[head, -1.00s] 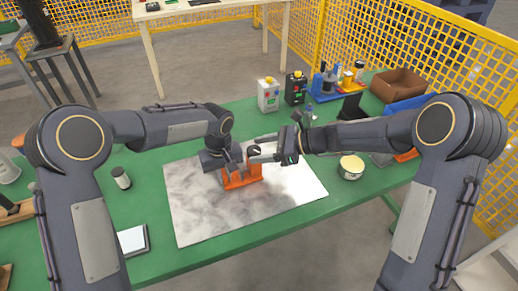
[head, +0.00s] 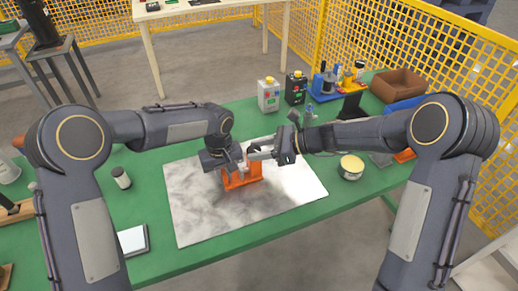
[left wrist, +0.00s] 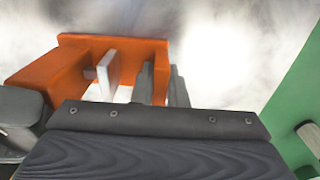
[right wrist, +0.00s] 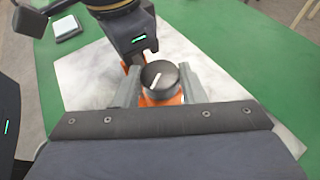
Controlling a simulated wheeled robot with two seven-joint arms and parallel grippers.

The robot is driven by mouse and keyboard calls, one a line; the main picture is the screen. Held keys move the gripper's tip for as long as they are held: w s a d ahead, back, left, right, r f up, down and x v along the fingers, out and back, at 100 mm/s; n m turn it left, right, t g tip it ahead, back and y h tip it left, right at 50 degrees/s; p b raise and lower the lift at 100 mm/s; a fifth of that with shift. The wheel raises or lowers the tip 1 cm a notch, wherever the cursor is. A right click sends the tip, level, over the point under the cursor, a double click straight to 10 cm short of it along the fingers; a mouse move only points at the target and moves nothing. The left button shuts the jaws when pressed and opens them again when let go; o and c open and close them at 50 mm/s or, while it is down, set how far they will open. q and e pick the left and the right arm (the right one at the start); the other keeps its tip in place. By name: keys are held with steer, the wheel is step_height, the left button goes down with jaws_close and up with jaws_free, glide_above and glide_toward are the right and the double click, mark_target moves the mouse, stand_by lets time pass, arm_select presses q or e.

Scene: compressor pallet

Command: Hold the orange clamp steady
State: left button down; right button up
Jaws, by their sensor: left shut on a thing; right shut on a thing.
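The orange clamp (head: 243,179) stands on the pale marbled mat (head: 205,215); the left wrist view shows its orange body (left wrist: 60,72) and a light plate on its side. My left gripper (head: 238,170) is at its left side, its two grey fingers (left wrist: 160,85) closed either side of an orange wall. My right gripper (head: 256,152) is above the clamp, shut on a round dark knob (right wrist: 160,76) with a white line on top. The knob is over the clamp; its underside is hidden, so I cannot tell how they meet.
The green table (head: 160,254) carries a dark capped cylinder (head: 121,178), a tablet-like panel (head: 133,240) and a round tin (head: 351,167). Two button boxes, a blue tool holder (head: 325,84) and a cardboard box (head: 398,85) stand at the back. The mat's front is clear.

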mark_target(258, 147)
steer(key=shift+w, duration=0.1)
steer(key=n+g, duration=0.2)
steer(key=g, duration=0.1)
steer(key=n+g, duration=0.1)
steer(key=n, duration=0.1)
steer(key=shift+w+g, duration=0.3)
steer(key=n+g, duration=0.2)
steer(key=n+g+h, duration=0.1)
steer(key=g, duration=0.1)
steer(key=n+g+h, duration=0.1)
steer(key=n+g, duration=0.1)
steer(key=shift+w+a+n, duration=0.15)
steer(key=shift+w+n, duration=0.1)
steer(key=shift+n, duration=0.05)
steer(key=o, duration=1)
steer(key=shift+g, duration=0.3)
steer(key=shift+r, duration=0.1)
step_height(258, 147, up, 10)
